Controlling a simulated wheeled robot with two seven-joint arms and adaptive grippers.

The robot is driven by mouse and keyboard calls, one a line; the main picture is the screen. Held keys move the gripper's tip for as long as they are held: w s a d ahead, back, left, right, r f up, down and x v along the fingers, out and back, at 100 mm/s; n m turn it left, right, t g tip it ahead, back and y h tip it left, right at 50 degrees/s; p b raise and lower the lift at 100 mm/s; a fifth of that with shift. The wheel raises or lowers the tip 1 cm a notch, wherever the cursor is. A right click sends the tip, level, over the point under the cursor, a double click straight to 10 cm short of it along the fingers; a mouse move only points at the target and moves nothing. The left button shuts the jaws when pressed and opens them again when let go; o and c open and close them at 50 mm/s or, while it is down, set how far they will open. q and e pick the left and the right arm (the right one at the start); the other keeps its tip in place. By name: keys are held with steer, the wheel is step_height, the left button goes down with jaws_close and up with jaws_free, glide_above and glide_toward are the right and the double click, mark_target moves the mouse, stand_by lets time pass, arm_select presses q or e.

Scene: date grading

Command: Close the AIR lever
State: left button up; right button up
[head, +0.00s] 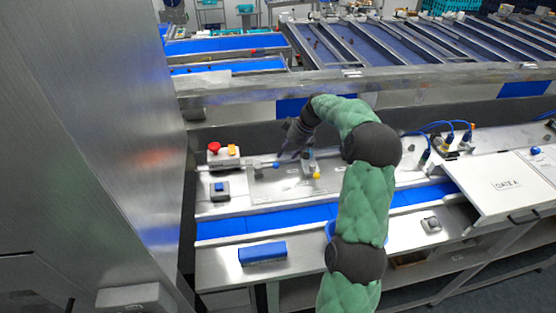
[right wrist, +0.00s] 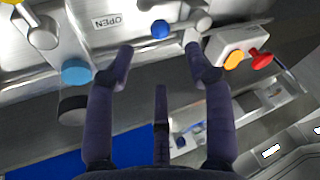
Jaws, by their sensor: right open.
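A lever with a blue ball knob (head: 276,165) sits on the steel panel beside the red-button box; the knob also shows in the right wrist view (right wrist: 160,29), near a label reading OPEN (right wrist: 107,21). No AIR label is readable, so I cannot confirm that this is the AIR lever. My right gripper (head: 288,147) is above and slightly right of the blue knob in the head view. In the right wrist view its fingers (right wrist: 160,66) are spread and empty, with the knob beyond the fingertips, apparently apart from them. My left gripper is out of view.
A box with a red button (head: 214,147) and an orange button stands left of the lever. A fitting with a yellow knob (head: 316,175) is to its right.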

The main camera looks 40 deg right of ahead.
mark_target(277, 164)
steer(key=p+x, duration=0.2)
steer(key=x, duration=0.7)
steer(key=shift+a, duration=0.1)
